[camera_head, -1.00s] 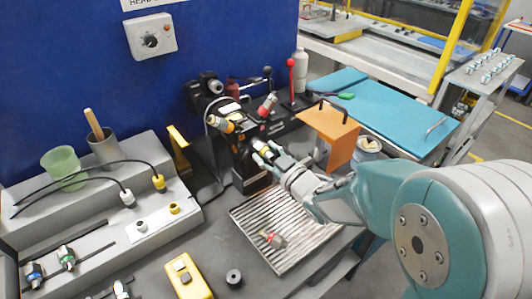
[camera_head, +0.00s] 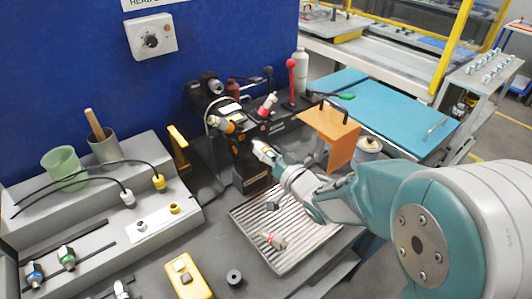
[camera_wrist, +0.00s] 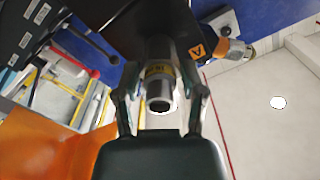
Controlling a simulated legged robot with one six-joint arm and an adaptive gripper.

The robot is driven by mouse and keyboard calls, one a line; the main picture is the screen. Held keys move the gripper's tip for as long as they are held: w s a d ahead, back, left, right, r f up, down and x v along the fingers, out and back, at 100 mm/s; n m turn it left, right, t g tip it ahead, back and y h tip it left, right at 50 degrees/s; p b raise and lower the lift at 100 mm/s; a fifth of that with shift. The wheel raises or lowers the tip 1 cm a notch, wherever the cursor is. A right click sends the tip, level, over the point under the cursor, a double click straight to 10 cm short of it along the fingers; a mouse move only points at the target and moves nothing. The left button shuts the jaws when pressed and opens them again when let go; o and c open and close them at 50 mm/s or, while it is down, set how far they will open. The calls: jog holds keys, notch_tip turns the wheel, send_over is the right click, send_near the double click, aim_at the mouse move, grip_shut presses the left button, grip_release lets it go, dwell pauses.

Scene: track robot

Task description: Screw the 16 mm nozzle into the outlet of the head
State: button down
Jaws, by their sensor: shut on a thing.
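The black head (camera_head: 250,172) stands at the back of the bench, behind the grated tray. In the wrist view a silver nozzle with a yellow band (camera_wrist: 158,70) lies between the two fingers of my gripper (camera_wrist: 162,90). Its dark open end faces the camera, and its far end runs up to the black body of the head. My gripper, also in the head view (camera_head: 263,153), is shut on this nozzle at the front of the head. The joint with the outlet is hidden, so I cannot tell how far the nozzle is seated.
The grated tray (camera_head: 302,248) holds a red-and-grey fitting (camera_head: 273,240) and a small dark piece (camera_head: 272,206). An orange plate (camera_head: 340,145) stands right of the head. An orange-marked fitting (camera_head: 222,124) and a red-tipped one (camera_head: 268,103) stick out of the head.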

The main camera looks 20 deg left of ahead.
jog(key=shift+c, duration=0.4)
grip_release()
